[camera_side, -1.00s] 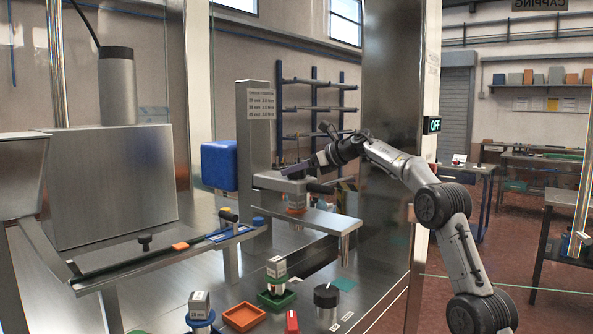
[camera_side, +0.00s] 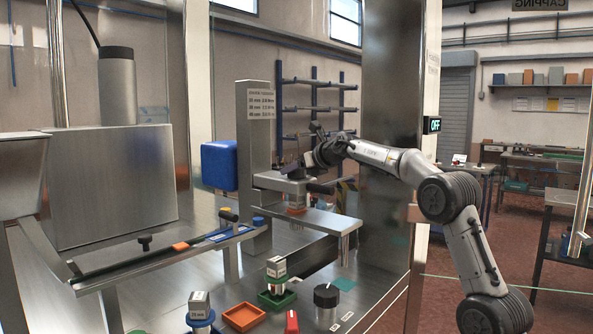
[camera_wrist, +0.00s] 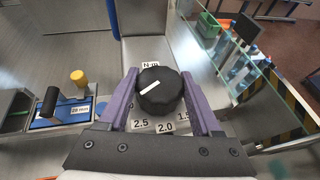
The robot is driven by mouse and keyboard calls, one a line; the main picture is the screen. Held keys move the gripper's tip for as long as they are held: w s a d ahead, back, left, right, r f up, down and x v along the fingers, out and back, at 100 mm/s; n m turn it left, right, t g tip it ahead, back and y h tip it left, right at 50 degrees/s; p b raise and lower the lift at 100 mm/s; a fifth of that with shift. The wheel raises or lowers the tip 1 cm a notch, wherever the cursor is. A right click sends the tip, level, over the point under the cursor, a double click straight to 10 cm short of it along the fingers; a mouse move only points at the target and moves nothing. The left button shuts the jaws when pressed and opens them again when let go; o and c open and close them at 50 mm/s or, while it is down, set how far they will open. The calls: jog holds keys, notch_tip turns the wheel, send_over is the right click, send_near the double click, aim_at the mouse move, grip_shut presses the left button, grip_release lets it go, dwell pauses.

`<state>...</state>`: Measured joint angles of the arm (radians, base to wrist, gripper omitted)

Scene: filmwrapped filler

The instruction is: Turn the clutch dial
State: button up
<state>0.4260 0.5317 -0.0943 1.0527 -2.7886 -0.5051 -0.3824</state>
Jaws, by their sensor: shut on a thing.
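The black clutch dial (camera_wrist: 162,91) sits on the metal capping head, and a white line on its top slants, lower at its left end. Labels reading 2.5 (camera_wrist: 140,124), 2.0 (camera_wrist: 165,127) and a partly covered 1.5 (camera_wrist: 183,116) lie along its near side, with an "N m" label (camera_wrist: 150,65) beyond it. My gripper (camera_wrist: 160,88) is shut on the dial, with one purple finger on its left and one on its right. In the side view my gripper (camera_side: 296,169) is at the top of the capping head (camera_side: 284,183), and the dial is hidden there.
A column with a printed chart (camera_side: 261,104) and a blue box (camera_side: 219,165) stand left of the head. A black-handled lever (camera_side: 320,188) sticks out on the right. Below are an orange tray (camera_side: 243,317), a green tray (camera_side: 277,299) and a black knob (camera_side: 326,297).

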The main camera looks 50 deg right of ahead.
jog(key=o, duration=1.4)
jog(key=v, duration=1.3)
jog(key=shift+s+a+r, duration=0.15)
jog(key=shift+s, duration=0.2)
